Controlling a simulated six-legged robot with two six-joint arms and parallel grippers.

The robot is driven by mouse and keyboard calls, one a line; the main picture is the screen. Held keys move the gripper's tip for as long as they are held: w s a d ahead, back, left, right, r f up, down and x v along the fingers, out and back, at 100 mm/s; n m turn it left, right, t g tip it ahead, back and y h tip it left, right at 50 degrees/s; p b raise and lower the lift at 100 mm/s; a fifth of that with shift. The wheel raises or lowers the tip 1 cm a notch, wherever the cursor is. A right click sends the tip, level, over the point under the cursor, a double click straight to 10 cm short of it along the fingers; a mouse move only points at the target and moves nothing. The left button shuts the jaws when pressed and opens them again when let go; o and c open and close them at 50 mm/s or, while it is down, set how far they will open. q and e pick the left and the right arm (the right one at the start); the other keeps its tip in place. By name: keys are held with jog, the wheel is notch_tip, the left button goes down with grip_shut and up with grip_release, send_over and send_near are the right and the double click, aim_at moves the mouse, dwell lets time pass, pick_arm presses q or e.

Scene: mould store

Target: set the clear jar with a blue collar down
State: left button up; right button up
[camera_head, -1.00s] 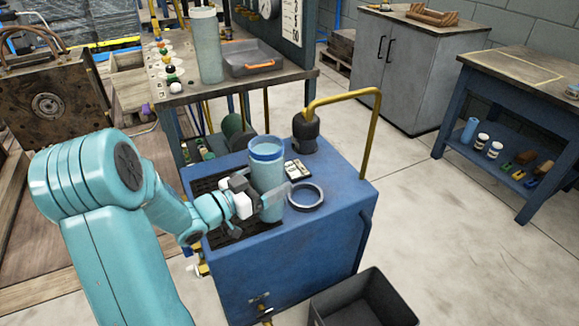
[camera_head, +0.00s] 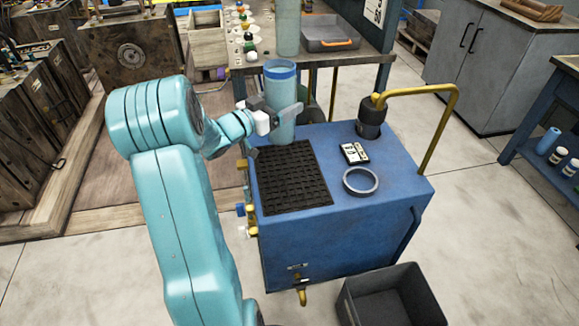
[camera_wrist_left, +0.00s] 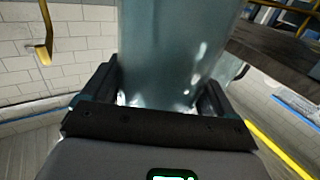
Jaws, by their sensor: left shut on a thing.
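The clear jar with a blue collar (camera_head: 280,82) is upright in my left gripper (camera_head: 283,112), whose fingers close around its side. Its base shows near the far left edge of the blue cart's top (camera_head: 320,140), behind the black ribbed mat (camera_head: 295,180); I cannot tell whether it touches anything below. In the left wrist view the jar's bluish wall (camera_wrist_left: 175,45) fills the space between the two dark fingers (camera_wrist_left: 160,85); the collar is out of that frame. My right gripper is not in view.
On the cart are a grey ring (camera_head: 361,182), a small black-and-white device (camera_head: 354,153), a dark cylinder (camera_head: 371,118) and a yellow rail (camera_head: 440,130). The mat is bare. A tall pale cylinder (camera_head: 286,30) and a grey tray (camera_head: 325,35) stand on the table behind. A dark bin (camera_head: 392,300) is on the floor.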

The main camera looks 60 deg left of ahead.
pick_arm(q)
jog(key=a+r+p, duration=0.3)
jog(key=a+r, duration=0.2)
jog(key=r, duration=0.5)
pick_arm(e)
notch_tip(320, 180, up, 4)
pick_arm(q)
notch_tip(320, 180, down, 20)
jog(key=b, duration=0.4)
jog(key=shift+w+d+n+y, duration=0.25)
jog(key=shift+w+n+y, duration=0.05)
jog(key=shift+w+y, duration=0.1)
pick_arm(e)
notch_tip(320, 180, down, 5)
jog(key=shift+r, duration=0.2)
pick_arm(q)
jog(key=shift+f+b, duration=0.2)
jog(key=shift+b, duration=0.15)
jog(key=o, duration=1.6)
jog(key=shift+f, duration=0.2)
jog(key=shift+c, duration=0.2)
jog(key=shift+o, duration=0.3)
jog(key=shift+s+d+r, duration=0.1)
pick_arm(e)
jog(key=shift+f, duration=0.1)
